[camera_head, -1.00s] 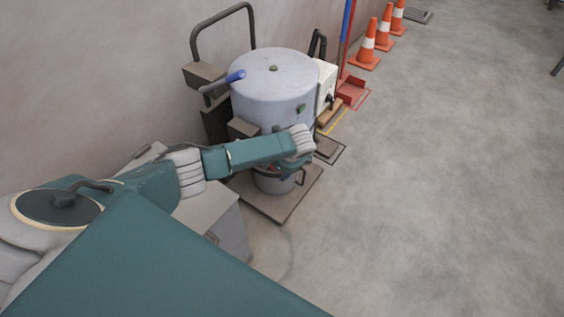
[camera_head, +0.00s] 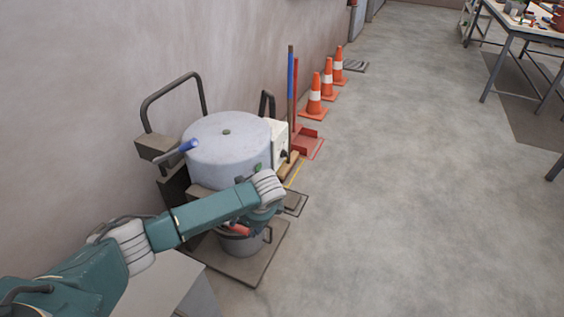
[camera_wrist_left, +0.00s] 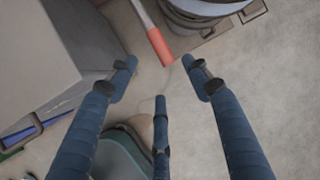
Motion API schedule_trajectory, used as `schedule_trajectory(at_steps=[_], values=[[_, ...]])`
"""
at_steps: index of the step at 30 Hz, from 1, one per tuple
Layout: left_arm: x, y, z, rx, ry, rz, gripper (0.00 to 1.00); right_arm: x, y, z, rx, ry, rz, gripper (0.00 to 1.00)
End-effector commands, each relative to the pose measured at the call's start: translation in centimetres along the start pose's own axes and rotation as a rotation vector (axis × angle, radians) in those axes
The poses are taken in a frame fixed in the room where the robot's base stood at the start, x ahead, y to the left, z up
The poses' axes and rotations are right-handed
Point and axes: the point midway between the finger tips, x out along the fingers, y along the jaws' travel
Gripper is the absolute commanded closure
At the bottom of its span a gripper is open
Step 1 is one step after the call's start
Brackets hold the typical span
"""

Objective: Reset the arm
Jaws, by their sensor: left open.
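My left arm comes in from the left and ends in front of the round grey pellet machine (camera_head: 228,160). My left gripper (camera_wrist_left: 160,76) is open, with its three dark blue fingers spread and nothing between them. In the head view the wrist largely hides it. A grey bucket (camera_head: 243,245) stands below the machine and also shows at the top of the left wrist view (camera_wrist_left: 205,12). A red-ended handle (camera_wrist_left: 158,45) lies beyond the fingertips, apart from them as far as I can tell. My right gripper is not in view.
A grey cabinet (camera_head: 165,290) stands left of the bucket, close to my arm. A blue lever (camera_head: 182,146) sticks out from the machine. Orange cones (camera_head: 314,100) line the wall. A workbench (camera_head: 530,28) stands at the far right.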

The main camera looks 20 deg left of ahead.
Motion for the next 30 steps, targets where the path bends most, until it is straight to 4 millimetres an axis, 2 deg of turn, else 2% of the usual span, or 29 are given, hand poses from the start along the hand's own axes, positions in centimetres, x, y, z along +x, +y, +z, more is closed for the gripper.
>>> schedule_trajectory(at_steps=[3, 5, 8, 12, 15, 17, 21, 30], values=[[0.0, 0.2, -0.3, -0.001, 0.005, 0.0, 0.5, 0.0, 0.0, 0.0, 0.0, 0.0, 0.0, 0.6], [0.0, 0.7, -1.3, -0.008, 0.021, 0.0, 0.5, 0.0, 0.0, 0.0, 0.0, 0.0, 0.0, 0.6], [-0.3, 2.7, -4.9, -0.043, 0.085, -0.003, 0.5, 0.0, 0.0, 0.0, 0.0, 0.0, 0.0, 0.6], [-2.4, 8.1, -12.5, -0.2, 0.252, 0.006, 0.5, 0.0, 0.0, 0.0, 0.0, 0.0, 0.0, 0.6], [-4.8, 11.9, -16.1, -0.385, 0.368, 0.032, 0.5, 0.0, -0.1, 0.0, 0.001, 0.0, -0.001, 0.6], [-6.2, 14.2, -17.2, -0.512, 0.422, 0.057, 0.5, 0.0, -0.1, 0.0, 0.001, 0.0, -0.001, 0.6], [-8.6, 18.2, -17.1, -0.802, 0.487, 0.112, 0.5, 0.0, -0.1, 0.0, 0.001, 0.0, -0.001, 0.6], [-10.6, 23.4, -13.2, -1.198, 0.477, 0.176, 0.5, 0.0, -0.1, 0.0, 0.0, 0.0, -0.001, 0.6]])
